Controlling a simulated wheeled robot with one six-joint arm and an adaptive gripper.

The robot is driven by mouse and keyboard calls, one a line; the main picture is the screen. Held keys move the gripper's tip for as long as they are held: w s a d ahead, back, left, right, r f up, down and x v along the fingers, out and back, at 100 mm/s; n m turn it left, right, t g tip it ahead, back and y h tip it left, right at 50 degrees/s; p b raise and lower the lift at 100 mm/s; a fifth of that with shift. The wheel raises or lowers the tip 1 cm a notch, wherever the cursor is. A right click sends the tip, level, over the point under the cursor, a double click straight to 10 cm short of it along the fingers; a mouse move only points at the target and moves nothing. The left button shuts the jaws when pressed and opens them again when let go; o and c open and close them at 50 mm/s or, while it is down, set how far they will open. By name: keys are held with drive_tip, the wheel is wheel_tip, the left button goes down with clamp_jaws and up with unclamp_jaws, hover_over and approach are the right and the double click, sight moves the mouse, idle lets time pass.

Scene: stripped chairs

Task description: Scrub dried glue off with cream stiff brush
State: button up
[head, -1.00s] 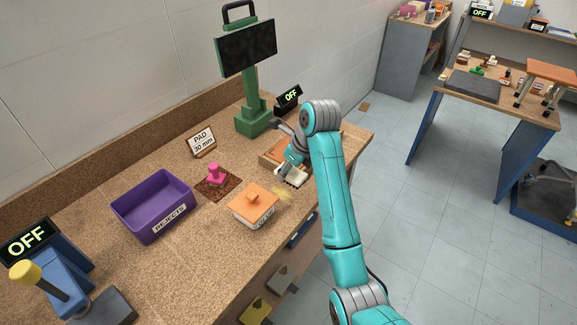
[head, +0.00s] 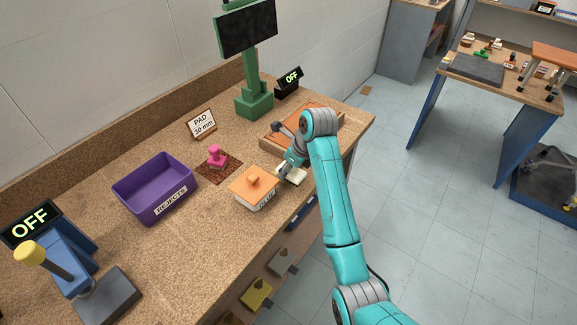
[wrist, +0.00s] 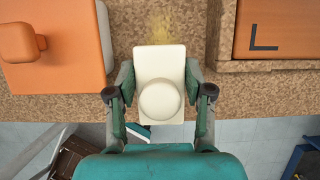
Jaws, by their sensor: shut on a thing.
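The cream brush (wrist: 160,62), a flat block with a round knob, is in my gripper (wrist: 160,103), whose fingers close on either side of the knob. In the head view my gripper (head: 288,170) holds the brush (head: 292,176) low at the bench's front edge, right of the orange-lidded tub. Dried glue, a yellowish smear (wrist: 160,25), shows on the bench just beyond the brush in the wrist view. The brush may cover part of it. The bristles are hidden, so I cannot tell whether they touch the bench.
The orange-lidded white tub (head: 253,187) stands close left of the brush. A shallow wooden tray (head: 323,122) lies behind. A purple rejects bin (head: 153,190), pink stamp (head: 217,156) and green monitor stand (head: 254,102) are on the bench (head: 190,235). The front edge is close.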

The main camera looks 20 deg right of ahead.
sight(272, 170)
drive_tip(key=shift+f, duration=1)
idle(0.7)
drive_tip(key=shift+w, duration=0.1)
drive_tip(key=shift+w+a+r, duration=0.15)
drive_tip(key=shift+w+a, duration=0.6)
drive_tip(key=shift+w, duration=0.25)
drive_tip(key=shift+w+a+f, duration=0.2)
drive_tip(key=shift+w+a, duration=0.65)
drive_tip(key=shift+w, duration=0.3)
drive_tip(key=shift+w+a+r, duration=0.1)
drive_tip(key=shift+w+a, duration=0.7)
drive_tip(key=shift+w, duration=0.3)
drive_tip(key=shift+s+d+f, duration=0.1)
drive_tip(key=shift+s+d, duration=0.35)
drive_tip(key=shift+s, duration=0.15)
drive_tip(key=shift+s+d+f, duration=0.1)
drive_tip(key=shift+s+d, duration=0.3)
drive_tip(key=shift+s, duration=0.2)
